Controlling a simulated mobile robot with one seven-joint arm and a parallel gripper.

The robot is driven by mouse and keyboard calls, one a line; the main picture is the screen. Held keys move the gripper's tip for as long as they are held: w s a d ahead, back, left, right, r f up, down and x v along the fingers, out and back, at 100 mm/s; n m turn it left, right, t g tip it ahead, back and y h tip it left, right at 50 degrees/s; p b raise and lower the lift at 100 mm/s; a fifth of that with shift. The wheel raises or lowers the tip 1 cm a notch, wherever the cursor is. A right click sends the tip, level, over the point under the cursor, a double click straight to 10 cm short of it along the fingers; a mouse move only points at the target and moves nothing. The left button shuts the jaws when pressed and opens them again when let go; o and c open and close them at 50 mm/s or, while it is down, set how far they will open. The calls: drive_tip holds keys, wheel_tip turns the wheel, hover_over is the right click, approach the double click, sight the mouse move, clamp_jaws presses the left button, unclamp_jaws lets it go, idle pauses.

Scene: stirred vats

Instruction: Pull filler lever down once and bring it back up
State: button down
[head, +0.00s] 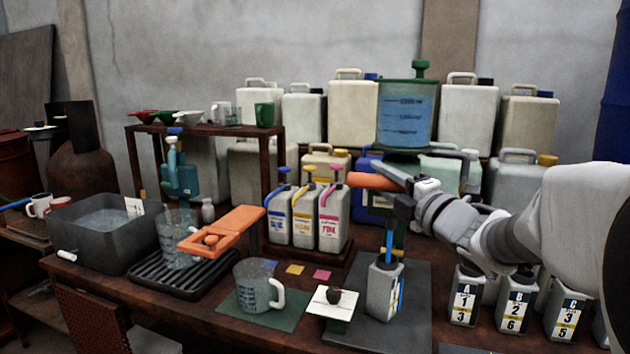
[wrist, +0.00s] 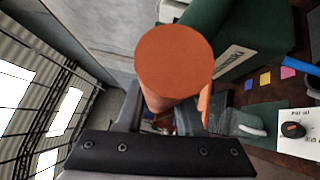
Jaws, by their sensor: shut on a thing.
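The filler has a green-capped clear tank (head: 404,115) of blue liquid, standing behind my arm in the head view. Its lever is an orange cylindrical handle (head: 372,182) that lies close to level below the tank, pointing left. My gripper (head: 408,186) is shut on the lever, reaching in from the right. In the wrist view the round orange end of the lever (wrist: 174,62) faces the camera between the fingers of my gripper (wrist: 170,112). A grey bottle (head: 383,290) stands upright below the filler. The exact finger contact is partly hidden.
Three small jugs (head: 306,215) stand left of the filler. A measuring jug (head: 256,285) and a small card with a dark knob (head: 332,299) stand in front. Several numbered bottles (head: 515,298) stand at right, under my arm. Large canisters (head: 352,112) line the back.

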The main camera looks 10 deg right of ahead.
drive_tip(key=shift+s+a+f, duration=0.15)
drive_tip(key=shift+f, duration=0.2)
idle(0.3)
drive_tip(key=c, duration=0.6)
unclamp_jaws()
drive_tip(key=shift+o, duration=0.2)
drive_tip(key=shift+s+b, duration=0.25)
drive_tip(key=shift+b, duration=0.15)
